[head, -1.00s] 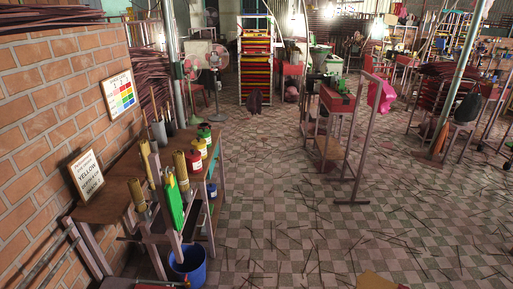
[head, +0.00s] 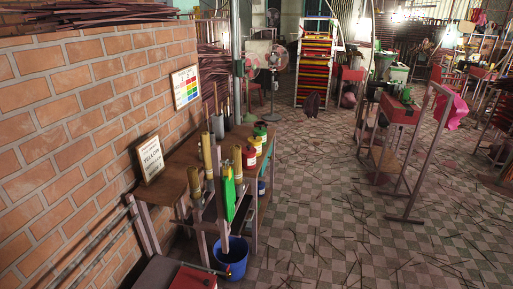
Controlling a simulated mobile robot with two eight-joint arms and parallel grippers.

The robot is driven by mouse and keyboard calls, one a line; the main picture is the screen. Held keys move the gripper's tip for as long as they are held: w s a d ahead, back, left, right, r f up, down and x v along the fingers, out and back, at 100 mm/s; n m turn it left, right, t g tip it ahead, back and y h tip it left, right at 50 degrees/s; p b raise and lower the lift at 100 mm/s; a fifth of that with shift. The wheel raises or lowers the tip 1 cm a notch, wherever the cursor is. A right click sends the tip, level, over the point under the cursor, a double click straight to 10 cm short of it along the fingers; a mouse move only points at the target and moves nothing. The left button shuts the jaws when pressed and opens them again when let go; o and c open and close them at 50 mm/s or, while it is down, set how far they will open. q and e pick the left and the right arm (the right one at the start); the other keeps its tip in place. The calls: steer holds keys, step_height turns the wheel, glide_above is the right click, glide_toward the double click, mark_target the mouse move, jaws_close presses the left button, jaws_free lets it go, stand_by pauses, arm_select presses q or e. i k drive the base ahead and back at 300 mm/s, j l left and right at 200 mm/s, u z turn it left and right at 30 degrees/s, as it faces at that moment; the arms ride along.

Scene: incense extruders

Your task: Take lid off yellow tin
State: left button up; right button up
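A row of small tins with pale labels stands along the right edge of the wooden workbench (head: 178,182). The yellow tin (head: 256,145) is in the middle, between a red tin (head: 249,157) in front and a green tin (head: 260,134) behind. The yellow tin is small in view and its lid detail is too small to tell apart. Neither of my grippers is in view.
Bamboo tubes (head: 207,150) and a green upright piece (head: 228,193) stand at the bench's near side. A sign reading YELLOW (head: 149,159) leans on the brick wall (head: 80,110). A blue bucket (head: 232,258) sits on the floor. Tiled floor right of the bench is open, with scattered sticks.

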mark_target(255, 139)
steer(key=i+l+z, duration=0.25)
steer(key=i, duration=0.3)
steer(key=i+z, duration=0.3)
steer(key=i, duration=1.85)
steer(key=i+u, duration=0.4)
steer(key=i+l+u, duration=0.2)
steer(key=u, duration=0.15)
steer(key=i+l+u, duration=0.6)
steer(key=u, duration=0.2)
steer(key=i+l+u, duration=0.2)
steer(key=l+u, duration=0.2)
steer(key=i+l+u, duration=0.1)
steer(key=l+u, duration=0.3)
steer(key=i+l+u, duration=0.1)
steer(key=l+u, duration=0.15)
steer(key=u, duration=0.15)
steer(key=l+u, duration=0.4)
